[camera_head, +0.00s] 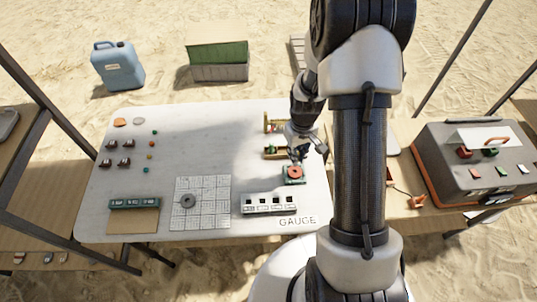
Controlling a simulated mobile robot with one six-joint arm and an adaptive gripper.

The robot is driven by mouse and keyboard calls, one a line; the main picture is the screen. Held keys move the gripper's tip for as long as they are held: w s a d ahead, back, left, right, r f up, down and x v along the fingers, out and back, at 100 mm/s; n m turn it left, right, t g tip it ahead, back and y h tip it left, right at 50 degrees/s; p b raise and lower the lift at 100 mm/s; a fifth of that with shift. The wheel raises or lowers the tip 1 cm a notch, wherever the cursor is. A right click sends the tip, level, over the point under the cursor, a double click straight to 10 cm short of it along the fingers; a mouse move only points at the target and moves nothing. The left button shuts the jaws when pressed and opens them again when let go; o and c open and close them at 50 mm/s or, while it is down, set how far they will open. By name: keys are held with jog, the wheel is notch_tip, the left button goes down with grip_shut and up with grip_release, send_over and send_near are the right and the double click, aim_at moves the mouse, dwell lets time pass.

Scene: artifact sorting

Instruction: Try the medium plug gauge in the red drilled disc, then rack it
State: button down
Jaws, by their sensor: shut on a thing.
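The red drilled disc (295,172) lies on a dark green block at the right front of the white table. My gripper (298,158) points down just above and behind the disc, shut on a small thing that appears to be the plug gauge. The gauge is mostly hidden by the fingers, and its size and whether its tip touches or enters the disc's hole cannot be told.
A gridded plate (215,214) with a grey ring (188,200) lies left of the rack. A green labelled block (134,204) is at the front left. The table's middle is clear.

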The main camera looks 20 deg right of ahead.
jog(key=shift+d+f+b, duration=0.25)
jog(key=shift+f+b, duration=0.15)
jog(key=shift+f, duration=0.3)
jog(key=shift+f+b, duration=1.25)
jog(key=shift+f, duration=0.45)
jog(key=shift+f, duration=0.2)
jog(key=shift+r, duration=0.15)
dwell(1.0)
jog(key=shift+r+p, duration=1.7)
jog(key=shift+r, duration=0.7)
